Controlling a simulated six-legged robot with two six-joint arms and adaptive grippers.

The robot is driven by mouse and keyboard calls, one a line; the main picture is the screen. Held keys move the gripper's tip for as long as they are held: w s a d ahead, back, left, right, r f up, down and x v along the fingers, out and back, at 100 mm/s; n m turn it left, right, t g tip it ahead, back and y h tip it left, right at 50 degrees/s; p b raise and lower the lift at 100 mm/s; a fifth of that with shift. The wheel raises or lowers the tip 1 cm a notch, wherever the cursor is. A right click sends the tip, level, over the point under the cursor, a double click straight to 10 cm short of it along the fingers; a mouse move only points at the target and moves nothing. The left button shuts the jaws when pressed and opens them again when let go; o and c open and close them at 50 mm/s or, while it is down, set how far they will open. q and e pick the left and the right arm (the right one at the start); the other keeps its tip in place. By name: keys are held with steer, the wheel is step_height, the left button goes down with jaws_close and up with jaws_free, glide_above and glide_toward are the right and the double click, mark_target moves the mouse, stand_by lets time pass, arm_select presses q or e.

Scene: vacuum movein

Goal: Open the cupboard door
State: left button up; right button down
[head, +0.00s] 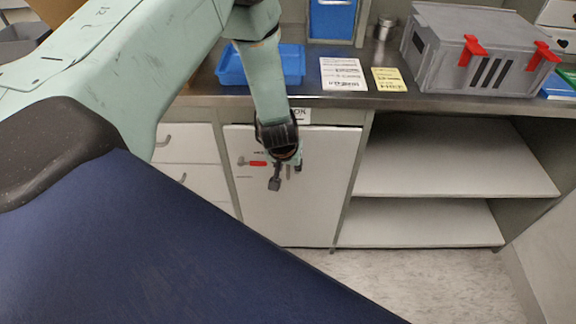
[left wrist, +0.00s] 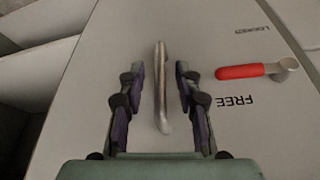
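The white cupboard door (head: 325,190) is below the counter and looks shut; it also fills much of the left wrist view (left wrist: 105,60). Its silver bar handle (left wrist: 162,90) stands between the fingers of my left gripper (head: 287,174). The gripper is open, with a visible gap on both sides of the handle. A red-gripped lever (left wrist: 243,71) is to the right of the handle in the left wrist view, with the word FREE printed beside it. In the head view the lever (head: 257,163) is left of the gripper. My right gripper is not in view.
Open shelves (head: 455,165) are right of the door, and white drawers (head: 190,145) are left. The counter holds a blue tray (head: 290,62), two paper signs and a grey case (head: 480,55) with red latches. The floor (head: 400,280) before the cupboard looks clear.

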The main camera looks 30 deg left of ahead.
arm_select(q)
steer(key=shift+w, duration=0.1)
steer(key=shift+c, duration=0.4)
steer(key=shift+f, duration=0.1)
steer(key=shift+c, duration=0.8)
jaws_close()
